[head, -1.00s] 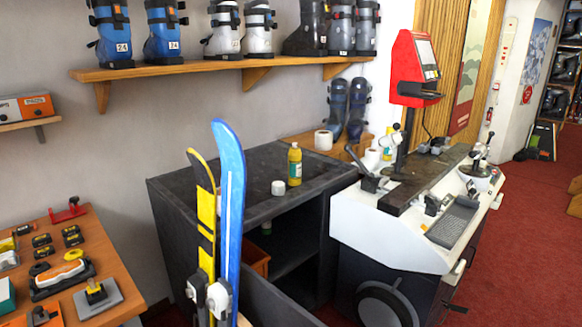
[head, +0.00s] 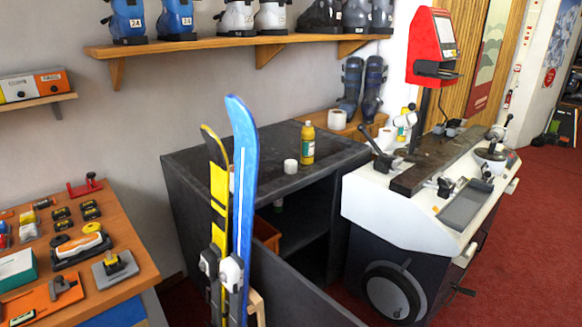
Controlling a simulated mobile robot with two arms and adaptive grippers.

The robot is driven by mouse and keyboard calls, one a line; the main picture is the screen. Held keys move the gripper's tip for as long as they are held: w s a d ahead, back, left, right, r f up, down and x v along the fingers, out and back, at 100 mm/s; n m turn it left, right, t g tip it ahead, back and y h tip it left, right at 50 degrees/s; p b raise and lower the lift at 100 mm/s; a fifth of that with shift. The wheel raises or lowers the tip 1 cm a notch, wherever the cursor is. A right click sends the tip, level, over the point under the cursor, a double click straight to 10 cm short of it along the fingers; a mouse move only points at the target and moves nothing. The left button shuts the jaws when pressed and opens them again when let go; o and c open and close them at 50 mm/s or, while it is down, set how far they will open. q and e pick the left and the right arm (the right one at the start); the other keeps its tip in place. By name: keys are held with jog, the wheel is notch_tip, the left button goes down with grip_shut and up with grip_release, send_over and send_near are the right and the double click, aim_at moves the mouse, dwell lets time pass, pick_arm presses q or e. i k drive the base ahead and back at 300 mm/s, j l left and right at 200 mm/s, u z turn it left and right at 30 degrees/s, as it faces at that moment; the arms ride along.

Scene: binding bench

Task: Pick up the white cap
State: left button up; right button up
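A small white cylindrical object (head: 291,166) stands on the dark top of the cabinet (head: 262,182), just left of a yellow bottle (head: 307,145). It may be the white cap, but it is too small to be sure. Another white object (head: 232,179) shows partly between the two skis, mostly hidden by them. Neither of my grippers is in view.
A yellow ski (head: 219,185) and a blue ski (head: 243,165) stand upright in front of the cabinet's left part. A white machine (head: 390,205) stands right of it. A tool bench (head: 130,258) is at left. Red carpet (head: 545,220) at right is clear.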

aim_at(290, 166)
jog(key=l, duration=1.55)
jog(key=i+l+u, duration=0.15)
jog(key=i+l, duration=1.1)
jog(key=l, duration=0.1)
